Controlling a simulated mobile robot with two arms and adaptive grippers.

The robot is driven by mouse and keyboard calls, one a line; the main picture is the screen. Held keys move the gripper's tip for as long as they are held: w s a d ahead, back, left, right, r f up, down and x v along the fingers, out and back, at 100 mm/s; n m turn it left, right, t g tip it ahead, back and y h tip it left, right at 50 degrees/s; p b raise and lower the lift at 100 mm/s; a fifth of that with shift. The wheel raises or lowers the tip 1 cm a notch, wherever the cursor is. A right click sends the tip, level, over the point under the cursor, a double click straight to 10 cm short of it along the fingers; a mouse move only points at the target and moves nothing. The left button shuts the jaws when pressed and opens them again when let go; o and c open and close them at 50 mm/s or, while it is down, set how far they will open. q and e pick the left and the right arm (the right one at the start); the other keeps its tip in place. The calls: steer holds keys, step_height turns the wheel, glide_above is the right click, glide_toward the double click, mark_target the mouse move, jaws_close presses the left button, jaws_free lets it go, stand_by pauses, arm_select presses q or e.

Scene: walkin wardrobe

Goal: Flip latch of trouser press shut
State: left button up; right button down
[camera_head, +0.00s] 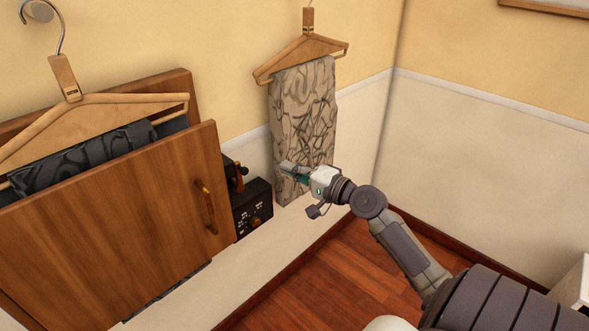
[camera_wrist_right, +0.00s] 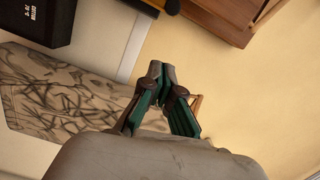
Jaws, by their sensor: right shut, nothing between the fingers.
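The trouser press (camera_head: 110,235) is on the left in the head view, with a wooden front panel standing out from its back board and dark trousers between them. A brass handle (camera_head: 206,207) is on the panel's right part. A small brass-coloured lever, which looks like the latch (camera_head: 240,172), sits on a dark mount at the press's right side, above the black control box (camera_head: 252,207). My right gripper (camera_head: 286,167) is shut and empty, to the right of the lever and apart from it, in front of the hanging patterned trousers. Its fingertips meet in the wrist view (camera_wrist_right: 161,67). My left gripper is out of view.
Patterned trousers (camera_head: 300,110) hang on a wooden hanger (camera_head: 300,55) on the wall behind my right gripper. Another hanger (camera_head: 90,115) hangs over the press. The wooden floor (camera_head: 330,285) is clear; a wall corner lies to the right.

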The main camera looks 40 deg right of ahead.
mark_target(238, 177)
steer(key=w+a+p, duration=0.3)
steer(key=w+a, duration=0.2)
steer(key=shift+w+f, duration=0.35)
steer(key=shift+f, duration=0.05)
steer(key=shift+w+a, duration=0.1)
